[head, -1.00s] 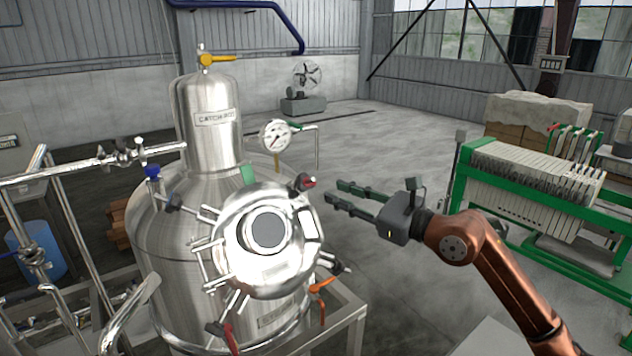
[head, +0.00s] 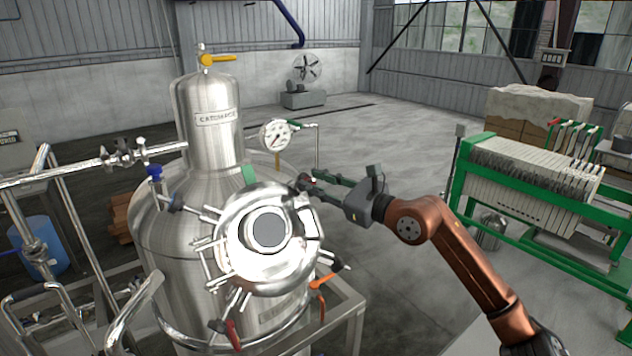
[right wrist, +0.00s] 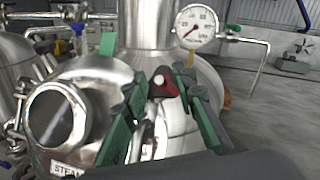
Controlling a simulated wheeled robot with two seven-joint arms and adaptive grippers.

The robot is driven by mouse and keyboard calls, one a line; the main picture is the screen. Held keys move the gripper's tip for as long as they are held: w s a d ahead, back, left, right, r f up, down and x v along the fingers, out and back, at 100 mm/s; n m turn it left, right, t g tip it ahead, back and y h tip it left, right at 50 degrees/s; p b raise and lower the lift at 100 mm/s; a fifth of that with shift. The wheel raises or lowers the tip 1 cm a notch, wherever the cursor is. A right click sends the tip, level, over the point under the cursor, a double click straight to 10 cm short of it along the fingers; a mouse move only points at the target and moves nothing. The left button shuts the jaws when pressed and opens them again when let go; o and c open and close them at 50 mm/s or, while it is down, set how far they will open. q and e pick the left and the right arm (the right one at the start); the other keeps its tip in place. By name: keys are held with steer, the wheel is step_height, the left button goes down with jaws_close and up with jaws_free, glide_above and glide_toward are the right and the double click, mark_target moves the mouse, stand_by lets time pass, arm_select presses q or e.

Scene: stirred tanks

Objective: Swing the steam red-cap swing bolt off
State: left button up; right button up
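The red-cap swing bolt (head: 312,180) sits at the upper right of the round manway lid (head: 240,262) on the steel vessel. In the right wrist view its red cap (right wrist: 167,82) shows between the two green-padded fingers. My right gripper (head: 308,186) reaches in from the right with its fingertips at the cap. In the right wrist view the right gripper (right wrist: 160,88) is open, with a finger on each side of the cap. Whether the fingers touch it I cannot tell. A label, partly hidden, reads "STEA" (right wrist: 66,170) below the lid's glass. My left gripper is not in view.
A pressure gauge (head: 275,135) stands just above and behind the bolt. An orange handle (head: 324,283) juts out at lower right. A green-framed filter press (head: 530,180) stands right, beyond open floor.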

jaws_close()
stand_by(0.4)
